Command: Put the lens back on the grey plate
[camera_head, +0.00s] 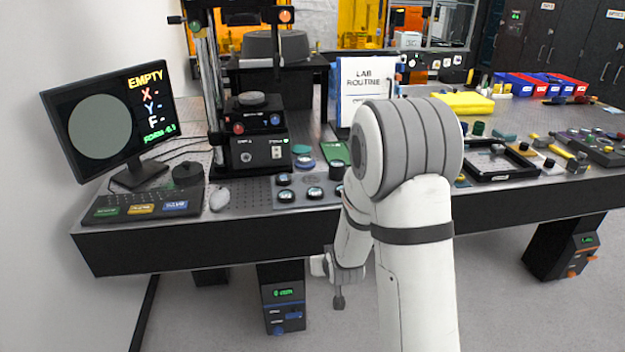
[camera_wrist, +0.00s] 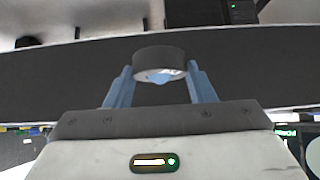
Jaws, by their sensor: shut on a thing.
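My gripper (camera_wrist: 160,76) is shut on a lens (camera_wrist: 160,60), a short round piece with a dark grey rim and a pale bluish underside. Its two blue fingers press the rim from left and right in the wrist view. In the head view the end of my arm hangs low in front of the bench edge, and the held lens cannot be made out there. The grey plate (camera_head: 299,187) lies on the bench near its front edge, left of my arm. Several dark-rimmed round lenses sit on it, and my arm stands close to its right side.
Left of the plate are a mouse (camera_head: 219,198), a keyboard panel (camera_head: 142,205) and a monitor (camera_head: 110,115) reading EMPTY. The interferometer (camera_head: 252,150) stands behind the plate. A lab routine sign (camera_head: 366,85) stands at the back, and a black tray (camera_head: 497,162) lies right.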

